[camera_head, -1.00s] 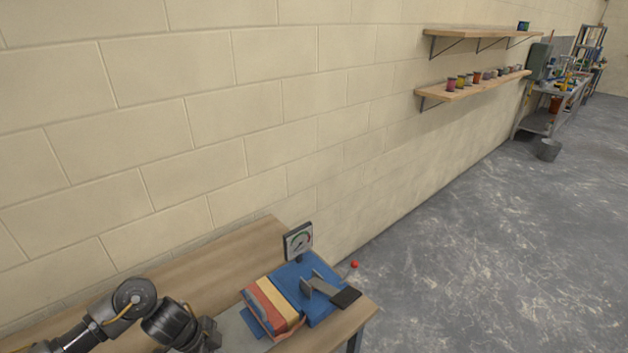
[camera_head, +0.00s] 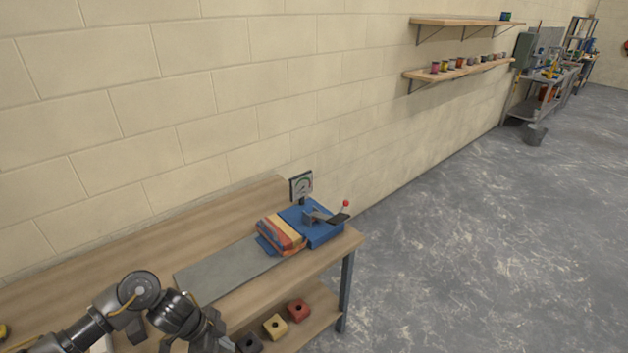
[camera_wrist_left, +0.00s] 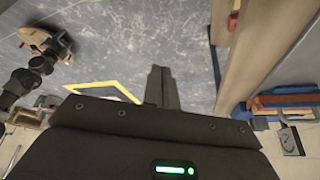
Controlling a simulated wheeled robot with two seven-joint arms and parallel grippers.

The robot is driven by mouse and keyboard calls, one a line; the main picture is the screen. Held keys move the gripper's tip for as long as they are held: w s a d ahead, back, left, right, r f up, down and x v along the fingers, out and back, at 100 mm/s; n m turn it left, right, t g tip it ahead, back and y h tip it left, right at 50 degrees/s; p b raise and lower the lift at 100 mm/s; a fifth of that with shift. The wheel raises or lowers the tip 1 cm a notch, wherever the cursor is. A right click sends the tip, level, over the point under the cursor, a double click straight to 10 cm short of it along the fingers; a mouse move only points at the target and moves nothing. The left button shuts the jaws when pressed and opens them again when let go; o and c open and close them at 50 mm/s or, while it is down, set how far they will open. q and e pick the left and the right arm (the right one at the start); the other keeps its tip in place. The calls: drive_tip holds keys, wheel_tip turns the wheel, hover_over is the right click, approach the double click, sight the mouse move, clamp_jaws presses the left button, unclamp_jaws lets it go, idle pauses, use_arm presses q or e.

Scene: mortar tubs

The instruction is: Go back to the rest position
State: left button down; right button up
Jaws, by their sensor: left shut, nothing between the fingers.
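My left arm comes in at the bottom left of the head view. Its gripper (camera_head: 216,338) is at the bottom edge, in front of the workbench (camera_head: 120,250), and is partly cut off. In the left wrist view the two dark fingers (camera_wrist_left: 162,86) lie together with nothing between them, with the grey floor behind them. My right gripper does not show in the head view.
On the bench stand a blue device (camera_head: 325,232) with a lever and gauge (camera_head: 301,186), striped blocks (camera_head: 282,234) and a grey plate (camera_head: 225,268). Coloured blocks (camera_head: 298,310) sit on the lower shelf. Wall shelves (camera_head: 460,72) hold small pots. The floor (camera_head: 470,230) at right is clear.

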use_arm(q)
drive_tip(key=d+f+n+t+h+b, duration=0.1)
drive_tip(key=d+f+n+b, duration=0.15)
drive_tip(key=f, duration=0.85)
drive_tip(key=d+f+n+t+h+b, duration=0.15)
drive_tip(key=f+n+b, duration=0.25)
drive_tip(key=f, duration=0.7)
drive_tip(key=s+a+f+n+y+b, duration=0.1)
drive_tip(key=s+f, duration=0.1)
drive_tip(key=f, duration=0.4)
drive_tip(key=s+a+f+n+y+b, duration=0.1)
drive_tip(key=s+f+n, duration=0.15)
drive_tip(key=f, duration=0.35)
drive_tip(key=s+a+f+n+y+b, duration=0.1)
drive_tip(key=s+a+f, duration=0.1)
drive_tip(key=s+f, duration=0.4)
drive_tip(key=s+a+f+n+g+y+b, duration=0.1)
drive_tip(key=s+f, duration=0.6)
drive_tip(key=s, duration=0.9)
drive_tip(key=s+a+f+n+g+y+b, duration=0.1)
drive_tip(key=s+a+f+y+b, duration=0.2)
drive_tip(key=s, duration=0.8)
wheel_tip(320, 180, down, 4)
drive_tip(key=shift+s+a, duration=0.3)
drive_tip(key=shift+a, duration=0.65)
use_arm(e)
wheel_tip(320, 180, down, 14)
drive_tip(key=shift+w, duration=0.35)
